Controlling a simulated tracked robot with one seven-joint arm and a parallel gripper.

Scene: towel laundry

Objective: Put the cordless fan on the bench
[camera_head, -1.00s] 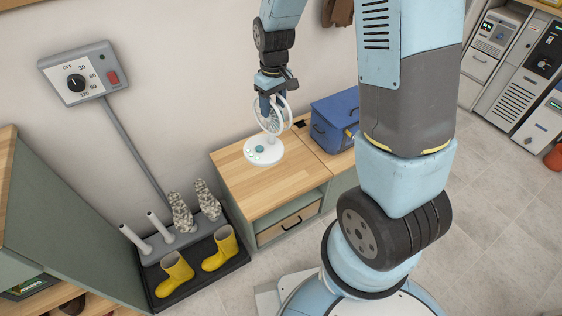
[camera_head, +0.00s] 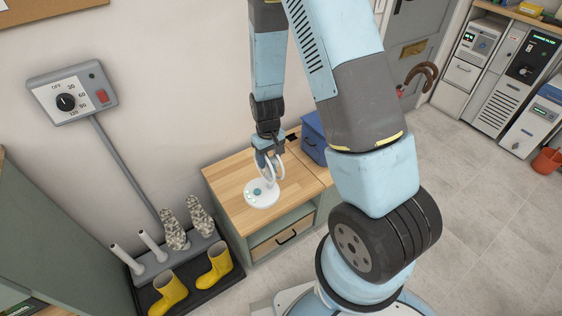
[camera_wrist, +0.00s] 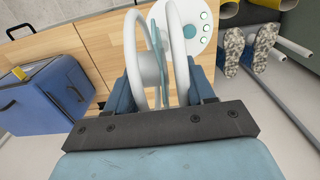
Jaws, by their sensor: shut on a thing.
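The white cordless fan (camera_head: 262,194) has a round base with pale green buttons and a ring-shaped head. My gripper (camera_head: 268,160) points down from above and is shut on the fan's head. In the wrist view the fan (camera_wrist: 192,18) stands between the two fingers of my gripper (camera_wrist: 162,88). The bench (camera_head: 226,176) has a light wooden top, which also shows in the wrist view (camera_wrist: 98,40). The fan's base is over the left part of the bench top, low to it or touching; I cannot tell which.
A blue box (camera_head: 314,138) sits at the right of the bench, behind my arm. A boot rack (camera_head: 157,268) with yellow boots (camera_head: 169,293) stands at the left. A timer panel (camera_head: 72,92) is on the wall. The bench top left of the fan is clear.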

